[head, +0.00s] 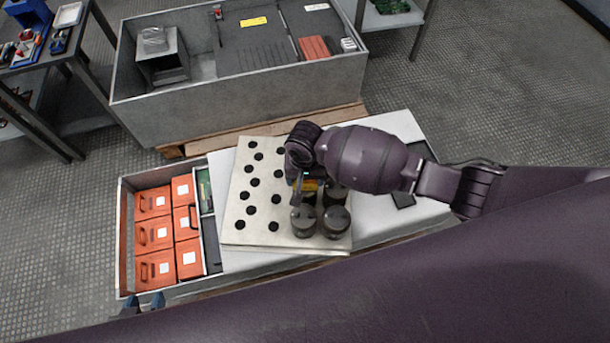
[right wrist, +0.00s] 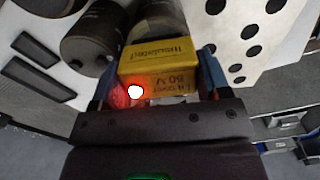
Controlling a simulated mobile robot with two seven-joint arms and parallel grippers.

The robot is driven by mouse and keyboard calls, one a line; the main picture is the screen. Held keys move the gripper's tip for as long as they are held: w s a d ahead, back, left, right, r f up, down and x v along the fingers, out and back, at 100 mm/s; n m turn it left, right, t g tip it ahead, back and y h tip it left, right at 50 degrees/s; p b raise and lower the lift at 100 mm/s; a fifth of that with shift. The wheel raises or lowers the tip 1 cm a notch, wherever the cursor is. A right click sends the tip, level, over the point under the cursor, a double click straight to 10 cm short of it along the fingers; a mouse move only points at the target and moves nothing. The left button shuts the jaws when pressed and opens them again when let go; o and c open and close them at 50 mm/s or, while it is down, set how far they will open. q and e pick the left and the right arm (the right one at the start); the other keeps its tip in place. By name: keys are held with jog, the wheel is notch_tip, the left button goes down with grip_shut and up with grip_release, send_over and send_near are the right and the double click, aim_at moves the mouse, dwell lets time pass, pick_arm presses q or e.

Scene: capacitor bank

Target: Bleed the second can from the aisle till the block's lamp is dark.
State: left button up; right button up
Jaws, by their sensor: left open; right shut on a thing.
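My right gripper (head: 304,184) is over a cluster of several dark cylindrical cans (head: 335,222) on a pale board with round black holes (head: 238,212). It is shut on a yellow block (right wrist: 160,58) with black lettering, its blue fingers on both sides in the right wrist view. The block's lamp (right wrist: 135,92) glows white with a red halo, so it is lit. Dark cans (right wrist: 90,38) stand just beyond the block. The block hides its contact with any can; I cannot tell if it touches. My left gripper (head: 142,304) is open and empty at the lower left, mostly hidden.
A tray with orange boxes (head: 118,240) is left of the board. A grey open crate (head: 240,118) on a wooden pallet stands behind, holding dark panels and an orange finned part. A dark table (head: 72,58) is at far left. My arm covers the board's right side.

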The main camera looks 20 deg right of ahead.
pick_arm(q)
jog(key=shift+r, duration=0.1)
dwell(0.6)
pick_arm(e)
jog(key=o, duration=1.2)
jog(key=shift+c, duration=0.2)
jog(key=shift+f, duration=0.1)
notch_tip(320, 180, up, 11)
jog(key=p, duration=0.3)
jog(key=shift+f+p, duration=0.2)
jog(key=shift+p, duration=0.2)
pick_arm(q)
jog(key=shift+s+d+r, duration=0.1)
jog(key=shift+s+r, duration=0.05)
jog(key=shift+r, duration=0.4)
jog(key=shift+s+r, duration=0.15)
jog(key=shift+r, duration=0.4)
pick_arm(e)
jog(key=shift+r, duration=0.15)
